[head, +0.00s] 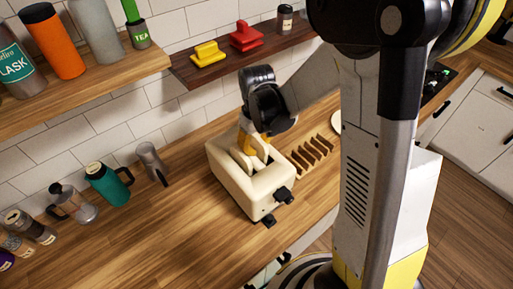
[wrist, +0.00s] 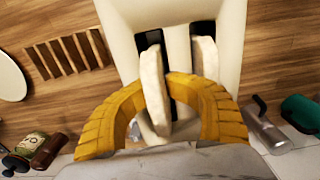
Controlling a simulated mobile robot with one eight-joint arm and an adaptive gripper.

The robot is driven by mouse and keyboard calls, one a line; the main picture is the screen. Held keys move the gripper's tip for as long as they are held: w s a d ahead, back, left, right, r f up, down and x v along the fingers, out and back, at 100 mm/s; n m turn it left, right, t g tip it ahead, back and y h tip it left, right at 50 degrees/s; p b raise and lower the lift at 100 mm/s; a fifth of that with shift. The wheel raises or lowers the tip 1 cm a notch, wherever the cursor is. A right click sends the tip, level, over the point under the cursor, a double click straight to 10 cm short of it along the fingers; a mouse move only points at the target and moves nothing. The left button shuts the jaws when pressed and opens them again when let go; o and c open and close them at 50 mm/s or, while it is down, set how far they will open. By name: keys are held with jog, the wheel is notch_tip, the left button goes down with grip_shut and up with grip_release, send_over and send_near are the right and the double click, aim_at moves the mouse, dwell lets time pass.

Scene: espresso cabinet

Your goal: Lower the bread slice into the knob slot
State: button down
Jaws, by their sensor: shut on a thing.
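A cream toaster (head: 232,182) stands on the wooden counter with black knobs (head: 284,195) on its near right end. Its two long dark slots show in the wrist view. My gripper (head: 258,143), with yellow fingers, is over the toaster and shut on a pale bread slice (wrist: 153,82). The held slice stands on edge, lined up with the left slot (wrist: 151,38) in the wrist view; how deep its lower edge sits is unclear. A second bread slice (wrist: 206,60) stands in the other slot, beside the right finger. The knobs are out of the wrist view.
A slotted wooden rack (head: 312,154) sits right of the toaster, with a white plate (head: 336,121) beyond. A grey metal vessel (head: 151,163), a teal pot (head: 108,184) and a moka pot (head: 73,203) stand left. Shelves hang above. The front counter is clear.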

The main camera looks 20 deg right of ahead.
aim_at(256, 136)
jog(key=shift+f, duration=0.25)
jog(key=c, duration=1.2)
grip_release()
jog(key=shift+c, duration=1.4)
jog(key=shift+o, duration=0.2)
jog(key=shift+r+p, duration=0.45)
jog(key=shift+r, duration=0.1)
jog(key=shift+c, duration=0.3)
jog(key=o, duration=0.6)
jog(key=shift+r+p, duration=0.5)
jog(key=shift+r, duration=0.3)
jog(key=shift+o, duration=0.2)
jog(key=shift+r+p, duration=1.8)
jog(key=shift+r, duration=0.9)
